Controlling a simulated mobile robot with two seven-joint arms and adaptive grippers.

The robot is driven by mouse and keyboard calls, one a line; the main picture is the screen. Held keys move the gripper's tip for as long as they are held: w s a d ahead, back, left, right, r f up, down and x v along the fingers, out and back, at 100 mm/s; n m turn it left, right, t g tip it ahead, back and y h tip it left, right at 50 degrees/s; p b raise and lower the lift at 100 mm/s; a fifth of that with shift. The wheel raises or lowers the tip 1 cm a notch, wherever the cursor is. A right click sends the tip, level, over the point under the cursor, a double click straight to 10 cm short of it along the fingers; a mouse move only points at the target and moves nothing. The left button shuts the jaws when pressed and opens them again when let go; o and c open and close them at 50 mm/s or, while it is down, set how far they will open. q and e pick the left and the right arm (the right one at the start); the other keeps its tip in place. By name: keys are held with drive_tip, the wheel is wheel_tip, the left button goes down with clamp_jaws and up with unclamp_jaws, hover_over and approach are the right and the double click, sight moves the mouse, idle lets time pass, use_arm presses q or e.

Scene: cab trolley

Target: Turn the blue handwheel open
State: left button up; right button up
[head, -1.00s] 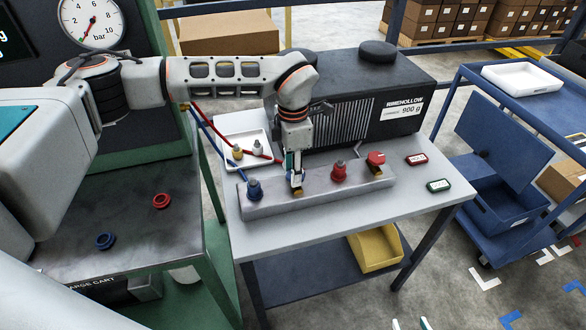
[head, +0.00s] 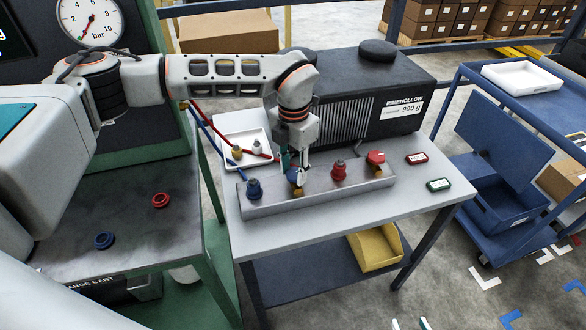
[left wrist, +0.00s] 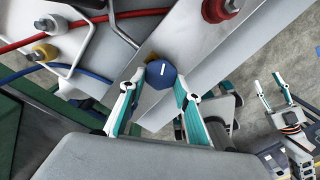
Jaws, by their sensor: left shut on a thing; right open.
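The blue handwheel (head: 294,174) sits on a brass valve on the grey manifold block (head: 330,192). In the left wrist view the handwheel (left wrist: 161,74) shows a white mark on top. My left gripper (head: 296,172) comes down over it from above, one teal-and-white finger on each side, shut on its rim. It also shows in the left wrist view (left wrist: 160,80). The fingers partly hide the handwheel in the head view. My right gripper (left wrist: 269,88) shows in the left wrist view, its fingers apart and empty, away from the block; its fingertips (head: 410,323) show at the head view's bottom edge.
On the block stand a blue fitting (head: 254,188), a red fitting (head: 339,170) and a red handwheel (head: 376,158). A white tray (head: 226,130) with hoses lies behind. A black machine (head: 350,95) stands at the back.

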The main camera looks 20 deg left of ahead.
use_arm(q)
drive_tip(key=n, duration=0.6)
drive_tip(key=shift+d+n+b, duration=0.2)
drive_tip(key=shift+n+b, duration=0.1)
drive_tip(key=n, duration=0.3)
drive_tip(key=shift+d+n, duration=0.1)
drive_tip(key=shift+n, duration=1.1)
drive_tip(key=o, duration=1.1)
wheel_tip(320, 180, up, 12)
